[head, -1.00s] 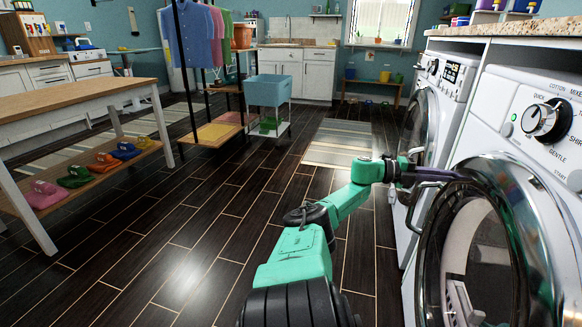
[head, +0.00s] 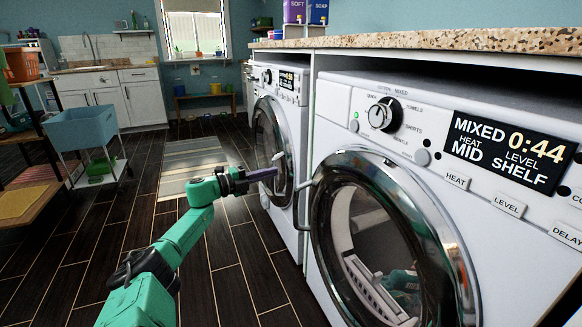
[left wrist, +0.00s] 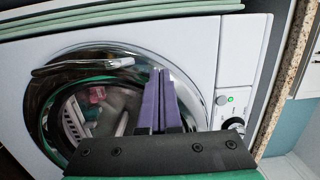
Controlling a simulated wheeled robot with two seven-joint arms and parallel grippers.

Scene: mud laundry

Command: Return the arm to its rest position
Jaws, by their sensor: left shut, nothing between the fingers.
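My left arm with its green links reaches in from the lower left in the head view. My left gripper (head: 272,174) has its slim purple fingers shut together, with nothing between them. It is in front of the white washers, just left of the near washer's door handle (head: 304,192); I cannot tell the exact gap. In the left wrist view the shut fingers (left wrist: 157,92) overlap the right side of the round door (left wrist: 60,75). The door looks closed, and its handle (left wrist: 82,64) is free of the fingers. My right gripper is not in view.
The near washer (head: 370,110) shows "MIXED 0:44" on its display, and a farther washer (head: 290,115) stands beyond it. A stone countertop (head: 430,40) runs above them. A blue bin (head: 82,127) stands on a rack at left. The dark floor (head: 220,280) is clear left of the washers.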

